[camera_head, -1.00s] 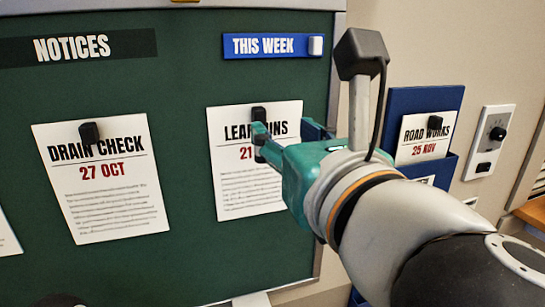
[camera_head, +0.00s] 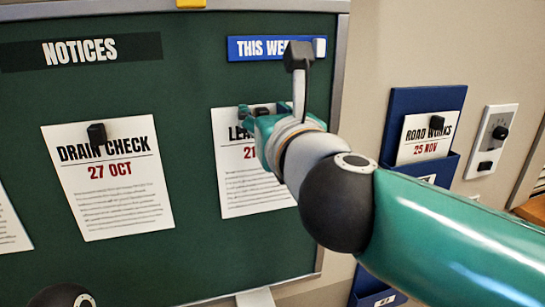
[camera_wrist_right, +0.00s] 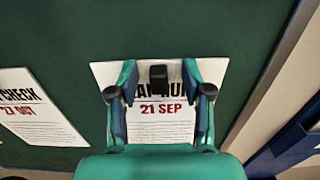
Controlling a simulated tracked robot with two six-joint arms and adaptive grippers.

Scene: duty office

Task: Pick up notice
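A white notice with red text "21 SEP" (camera_head: 250,190) hangs on the green board under a black clip (camera_wrist_right: 158,77). Its title is partly hidden by my right gripper. My right gripper (camera_head: 262,113) is at the notice's top edge. In the right wrist view the gripper (camera_wrist_right: 162,84) is open, one finger on each side of the clip, with visible gaps. I cannot tell whether the fingers touch the paper. A "DRAIN CHECK 27 OCT" notice (camera_head: 112,195) hangs to the left under its own black clip (camera_head: 97,134). My left gripper is out of view.
The green board (camera_head: 195,250) bears a "NOTICES" label (camera_head: 80,52) and a blue "THIS WEEK" strip (camera_head: 262,47). To the right, a blue wall pocket (camera_head: 395,115) holds a "ROAD WORKS 25 NOV" notice (camera_head: 413,157). A white switch plate (camera_head: 490,140) is beyond it.

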